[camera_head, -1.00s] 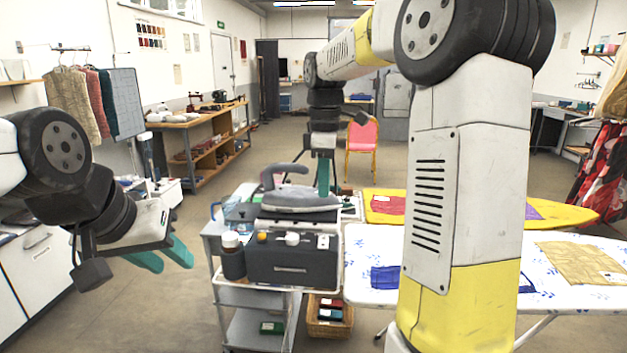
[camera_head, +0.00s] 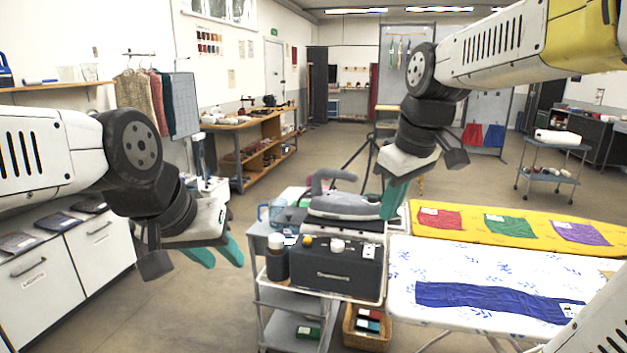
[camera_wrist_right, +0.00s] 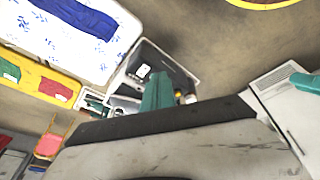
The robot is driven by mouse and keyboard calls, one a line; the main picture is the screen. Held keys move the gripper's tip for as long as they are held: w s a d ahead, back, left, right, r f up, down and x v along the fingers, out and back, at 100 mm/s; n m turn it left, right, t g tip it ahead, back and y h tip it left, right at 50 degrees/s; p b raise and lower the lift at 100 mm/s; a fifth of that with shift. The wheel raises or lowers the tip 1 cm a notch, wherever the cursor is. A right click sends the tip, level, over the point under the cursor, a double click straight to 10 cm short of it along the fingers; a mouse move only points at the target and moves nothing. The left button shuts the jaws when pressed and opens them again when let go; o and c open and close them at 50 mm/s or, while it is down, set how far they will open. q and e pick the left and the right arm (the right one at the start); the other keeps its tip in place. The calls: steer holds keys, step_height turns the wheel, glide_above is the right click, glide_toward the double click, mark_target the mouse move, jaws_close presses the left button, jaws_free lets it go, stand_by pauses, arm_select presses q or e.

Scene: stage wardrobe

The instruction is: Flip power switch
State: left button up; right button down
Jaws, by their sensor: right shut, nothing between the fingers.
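A dark grey steam station (camera_head: 335,277) stands on a trolley, with a grey iron (camera_head: 345,204) on top. Its top has an orange knob (camera_head: 307,241), a white knob (camera_head: 337,245) and a small white switch plate (camera_head: 369,252) at the right. In the right wrist view the switch plate (camera_wrist_right: 143,71) shows just left of my fingers. My right gripper (camera_head: 392,203) is shut and empty, above the station's right side beside the iron; its teal fingers also show in the wrist view (camera_wrist_right: 158,92). My left gripper (camera_head: 218,254) is open and empty, left of the trolley.
A dark bottle (camera_head: 277,262) stands at the station's left. To the right are a white ironing board (camera_head: 450,265) with blue cloth and a yellow board (camera_head: 465,219) with cloth patches. A basket (camera_head: 365,333) is below. Floor left of the trolley is clear.

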steer(key=s+f+m+t, duration=0.35)
steer(key=s+m, duration=0.25)
steer(key=s, duration=0.3)
steer(key=n+g+h, duration=0.2)
steer(key=n+g, duration=0.3)
steer(key=n, duration=0.8)
glide_above(370, 247)
steer(key=s, duration=0.2)
steer(key=f, duration=0.4)
steer(key=w+f, duration=0.1)
steer(key=f, duration=0.7)
steer(key=shift+w+a+f, duration=0.1)
steer(key=shift+w+f, duration=0.05)
